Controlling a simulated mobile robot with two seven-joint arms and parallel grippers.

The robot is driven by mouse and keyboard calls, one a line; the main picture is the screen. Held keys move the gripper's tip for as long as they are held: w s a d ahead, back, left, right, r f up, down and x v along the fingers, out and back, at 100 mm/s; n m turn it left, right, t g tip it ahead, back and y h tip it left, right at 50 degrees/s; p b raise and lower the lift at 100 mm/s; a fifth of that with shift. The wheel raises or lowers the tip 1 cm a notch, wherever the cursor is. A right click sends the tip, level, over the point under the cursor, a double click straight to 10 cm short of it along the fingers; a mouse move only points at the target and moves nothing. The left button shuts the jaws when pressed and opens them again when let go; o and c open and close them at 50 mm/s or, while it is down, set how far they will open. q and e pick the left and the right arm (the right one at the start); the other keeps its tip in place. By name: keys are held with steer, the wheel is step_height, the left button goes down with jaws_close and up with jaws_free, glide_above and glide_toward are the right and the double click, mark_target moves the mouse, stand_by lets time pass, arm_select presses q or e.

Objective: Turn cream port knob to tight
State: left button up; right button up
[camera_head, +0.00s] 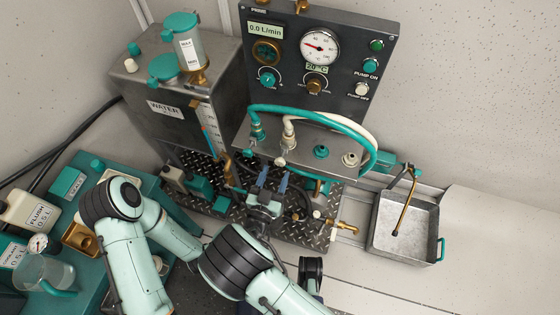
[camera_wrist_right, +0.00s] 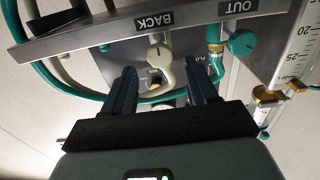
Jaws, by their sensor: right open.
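The cream port knob (camera_wrist_right: 157,56) sits under the upside-down BACK label in the right wrist view, beside a cream elbow fitting. In the head view the cream knob (camera_head: 281,161) is small, on the front of the grey port ledge, below the cream hose. My right gripper (camera_head: 273,178) is open just in front of and below the knob. In the wrist view its dark blue fingers (camera_wrist_right: 164,78) stand apart, either side of the knob's line, with no contact visible.
A teal knob (camera_wrist_right: 242,42) under the OUT label is close beside the cream one. Teal and cream hoses loop over the ledge (camera_head: 330,146). A water tank (camera_head: 165,108) stands left, a grey tray (camera_head: 402,226) right. Brass fittings crowd the plate below.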

mark_target(279, 164)
steer(key=shift+b+x, duration=0.45)
steer(key=shift+x, duration=2.35)
steer(key=c, duration=1)
